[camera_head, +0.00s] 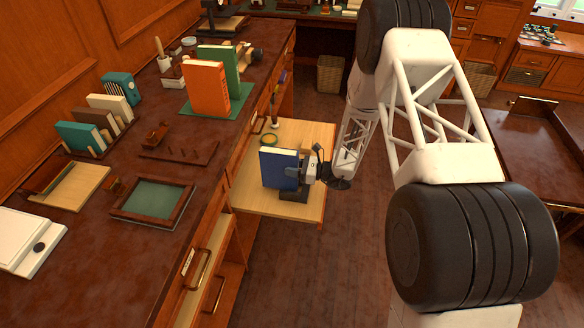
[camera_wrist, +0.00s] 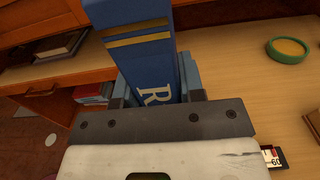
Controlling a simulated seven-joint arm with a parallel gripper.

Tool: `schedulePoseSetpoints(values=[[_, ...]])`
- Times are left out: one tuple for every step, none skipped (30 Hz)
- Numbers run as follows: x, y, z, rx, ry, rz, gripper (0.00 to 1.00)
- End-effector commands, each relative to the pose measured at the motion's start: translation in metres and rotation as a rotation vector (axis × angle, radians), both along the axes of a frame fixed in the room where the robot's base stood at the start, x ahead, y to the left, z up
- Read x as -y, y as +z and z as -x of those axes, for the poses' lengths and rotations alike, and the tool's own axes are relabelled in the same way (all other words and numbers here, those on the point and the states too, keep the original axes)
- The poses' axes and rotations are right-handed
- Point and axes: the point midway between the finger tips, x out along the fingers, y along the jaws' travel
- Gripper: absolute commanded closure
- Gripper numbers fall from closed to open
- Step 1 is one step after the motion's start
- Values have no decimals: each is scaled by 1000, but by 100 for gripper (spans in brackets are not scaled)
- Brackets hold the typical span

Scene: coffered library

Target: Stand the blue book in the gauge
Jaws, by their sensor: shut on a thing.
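The blue book (camera_head: 279,168) is upright at the pull-out wooden shelf beside the counter. My gripper (camera_head: 301,174) is shut on it from the right. No thing is plainly marked as the gauge. A pale wooden board with a dark upright side (camera_head: 75,188) lies on the counter at the left and may be it.
The pull-out shelf (camera_head: 302,135) also bears a green ring-shaped dish (camera_head: 269,139). On the counter are a green-lined tray (camera_head: 154,198), a low brown rack (camera_head: 178,152), a row of books (camera_head: 80,138), an orange book (camera_head: 206,88) and a white scale-like device (camera_head: 27,240).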

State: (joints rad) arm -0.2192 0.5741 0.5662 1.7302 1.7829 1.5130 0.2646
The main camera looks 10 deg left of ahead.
Motion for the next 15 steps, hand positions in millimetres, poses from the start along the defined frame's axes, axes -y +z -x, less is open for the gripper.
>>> schedulePoseSetpoints(values=[[0,0,0,1,0,-1,100],[0,0,0,1,0,-1,100],[0,-1,0,1,0,-1,100],[0,-1,0,1,0,-1,100],[0,-2,0,1,0,-1,100],[0,-3,0,1,0,-1,100],[0,-3,0,1,0,-1,100],[0,-4,0,1,0,-1,100],[0,-4,0,1,0,-1,100],[0,-5,0,1,0,-1,100],[0,-5,0,1,0,-1,100],[0,-6,0,1,0,-1,100],[0,-6,0,1,0,-1,100],[0,-7,0,0,0,-1,100],[0,-8,0,0,0,-1,100]])
